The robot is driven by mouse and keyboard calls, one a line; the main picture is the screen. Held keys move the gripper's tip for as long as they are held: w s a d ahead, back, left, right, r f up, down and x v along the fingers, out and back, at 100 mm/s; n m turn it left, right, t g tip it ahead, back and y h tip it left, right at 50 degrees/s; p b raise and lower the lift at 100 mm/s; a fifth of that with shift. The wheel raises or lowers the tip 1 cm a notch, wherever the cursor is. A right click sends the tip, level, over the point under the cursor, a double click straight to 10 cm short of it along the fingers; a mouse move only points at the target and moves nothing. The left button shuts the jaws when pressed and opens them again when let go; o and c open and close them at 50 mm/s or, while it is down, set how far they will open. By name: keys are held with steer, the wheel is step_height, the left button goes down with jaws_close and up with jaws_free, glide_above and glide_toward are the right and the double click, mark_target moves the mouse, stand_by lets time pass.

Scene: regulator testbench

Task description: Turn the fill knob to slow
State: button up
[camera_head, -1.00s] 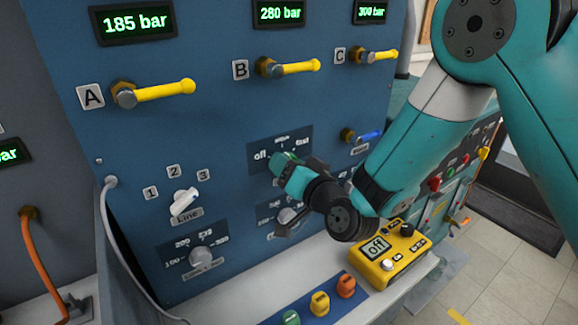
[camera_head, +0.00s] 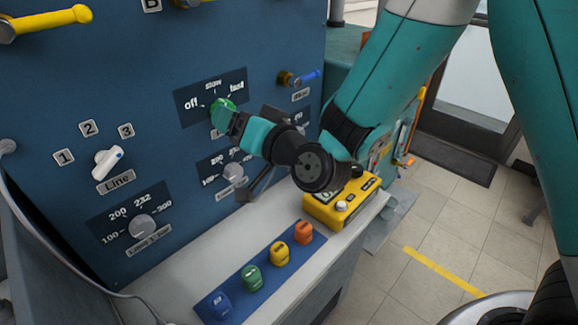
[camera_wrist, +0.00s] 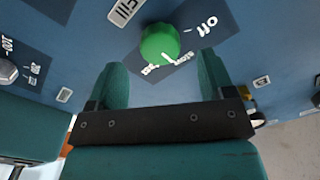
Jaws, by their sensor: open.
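The green fill knob (camera_head: 222,111) sits on a dark label plate with off, slow and fast printed around it, on the blue panel. In the wrist view the round green knob (camera_wrist: 159,43) lies ahead, between the lines of my two fingers. My gripper (camera_wrist: 161,76) is open, with one teal finger on either side and a gap between them. In the head view my gripper (camera_head: 241,129) is close in front of the knob and partly covers the view of it.
Below are a white Line selector (camera_head: 108,162) and grey knobs (camera_head: 142,226). A yellow box (camera_head: 338,205) stands on the pale ledge beneath my wrist. A blue strip with several coloured knobs (camera_head: 252,277) lies on the ledge. A blue-handled valve (camera_head: 300,78) is to the upper right.

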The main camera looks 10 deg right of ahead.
steer(key=b+v, duration=1.2)
steer(key=b, duration=0.4)
steer(key=shift+s+d+b, duration=0.2)
steer(key=shift+s+b, duration=0.1)
steer(key=shift+b, duration=0.1)
